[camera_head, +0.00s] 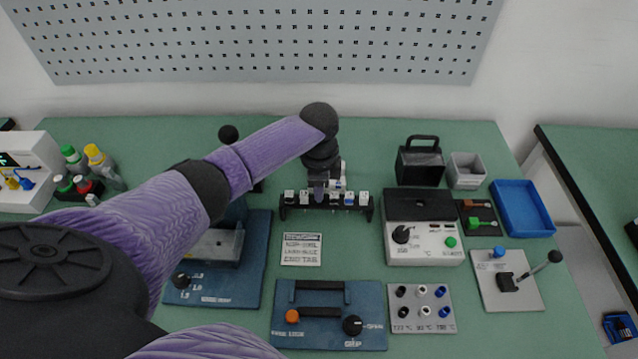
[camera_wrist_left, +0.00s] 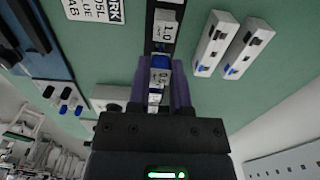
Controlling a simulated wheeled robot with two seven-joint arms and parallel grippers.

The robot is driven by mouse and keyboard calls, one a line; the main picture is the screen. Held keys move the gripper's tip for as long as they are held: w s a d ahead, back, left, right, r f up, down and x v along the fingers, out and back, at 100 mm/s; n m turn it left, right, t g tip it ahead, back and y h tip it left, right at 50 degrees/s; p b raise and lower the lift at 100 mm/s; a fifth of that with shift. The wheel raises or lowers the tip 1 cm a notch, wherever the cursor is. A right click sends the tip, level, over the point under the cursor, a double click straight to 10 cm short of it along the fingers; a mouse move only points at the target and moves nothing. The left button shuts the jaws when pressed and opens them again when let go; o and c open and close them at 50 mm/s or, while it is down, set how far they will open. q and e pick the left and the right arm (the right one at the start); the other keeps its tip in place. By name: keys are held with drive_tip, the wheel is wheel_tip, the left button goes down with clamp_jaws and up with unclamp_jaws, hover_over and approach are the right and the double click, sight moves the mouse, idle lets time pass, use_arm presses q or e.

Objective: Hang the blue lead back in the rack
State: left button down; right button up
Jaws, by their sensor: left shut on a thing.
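A dark rack (camera_head: 325,206) stands in the middle of the green table and carries several white labelled heads in a row. My left gripper (camera_head: 319,194) reaches down over the middle of the rack. In the left wrist view my left gripper (camera_wrist_left: 161,88) is shut on a white lead head with a blue part (camera_wrist_left: 159,63), between its purple fingers. The held head is in line with the rack bar (camera_wrist_left: 163,35); I cannot tell whether it is seated. The lower part of the lead is hidden. My right gripper is not in view.
Two pale bars with blue ends (camera_wrist_left: 212,46) lie beside the rack in the left wrist view. A label card (camera_head: 302,249) and blue panel (camera_head: 365,332) lie in front. A tester box (camera_head: 425,247) and blue tray (camera_head: 541,225) are at right. Bottles (camera_head: 97,156) stand at left.

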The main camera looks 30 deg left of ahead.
use_arm(q)
drive_tip(key=shift+f+b, duration=0.55)
drive_tip(key=shift+f, duration=0.4)
drive_tip(key=shift+c, duration=2.3)
unclamp_jaws()
drive_tip(key=shift+r, duration=0.1)
wheel_tip(320, 180, up, 10)
drive_tip(key=p, duration=0.3)
drive_tip(key=shift+p, duration=0.35)
